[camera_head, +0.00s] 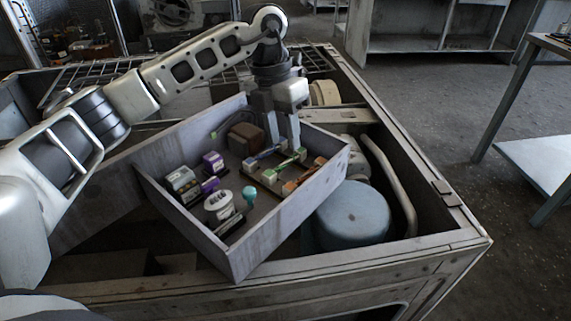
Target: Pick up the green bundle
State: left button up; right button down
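A green bundle (289,161) lies across a pale holder inside the grey open box (250,250). A blue bundle (264,154) lies to its left and an orange bundle (303,178) to its lower right. My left gripper (281,143) points down into the box at its back right, just above and behind the green bundle. Its two fingers are apart, with a gap between them, and I see nothing held. Whether a fingertip touches the bundle I cannot tell. My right gripper is not in view.
The box also holds a brown block (246,138), purple items (213,162), a white round piece (219,207) and a teal knob (249,194). It rests on a larger frame (450,240) with a blue-grey round tank (352,213) on the right. Box walls surround the bundles.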

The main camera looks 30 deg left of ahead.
aim_at(285, 166)
pick_arm(q)
jog(key=shift+s+d+f, duration=0.1)
jog(key=shift+d+f, duration=0.05)
jog(key=shift+f, duration=0.75)
jog(key=shift+s+d+f, duration=0.1)
jog(key=shift+d+f, duration=0.05)
jog(key=shift+f, duration=0.7)
jog(key=shift+s+d+f, duration=0.1)
jog(key=shift+d+f, duration=0.05)
jog(key=shift+f, duration=0.75)
grip_shut()
